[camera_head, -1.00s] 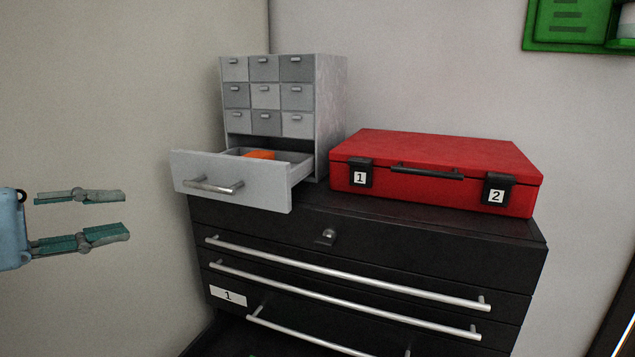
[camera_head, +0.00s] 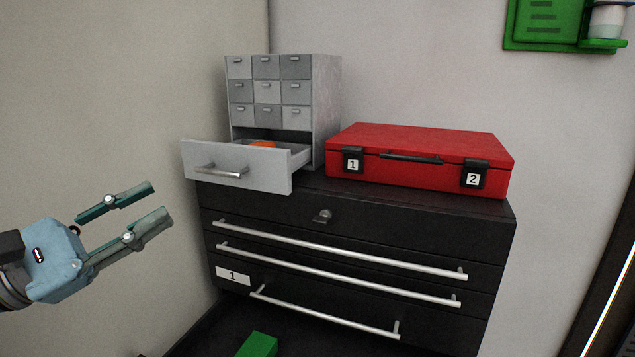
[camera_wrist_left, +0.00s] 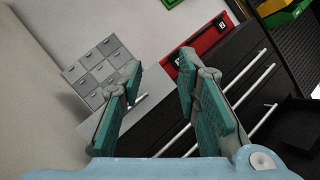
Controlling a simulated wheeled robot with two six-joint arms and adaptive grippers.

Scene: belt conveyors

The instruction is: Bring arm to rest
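My left gripper (camera_head: 158,205) is at the left in the head view, in the air in front of the wall and left of the black drawer cabinet. Its two teal fingers are apart with nothing between them. They also show apart in the left wrist view (camera_wrist_left: 160,92), where the cabinet lies beyond them. My right gripper is in neither view.
A grey organizer (camera_head: 325,110) stands on the black cabinet (camera_head: 390,222), its wide bottom drawer (camera_head: 265,176) open with an orange item (camera_head: 262,144) inside. A red case (camera_head: 415,150) sits beside it. A green block (camera_head: 258,345) lies low in front, in an open bottom drawer.

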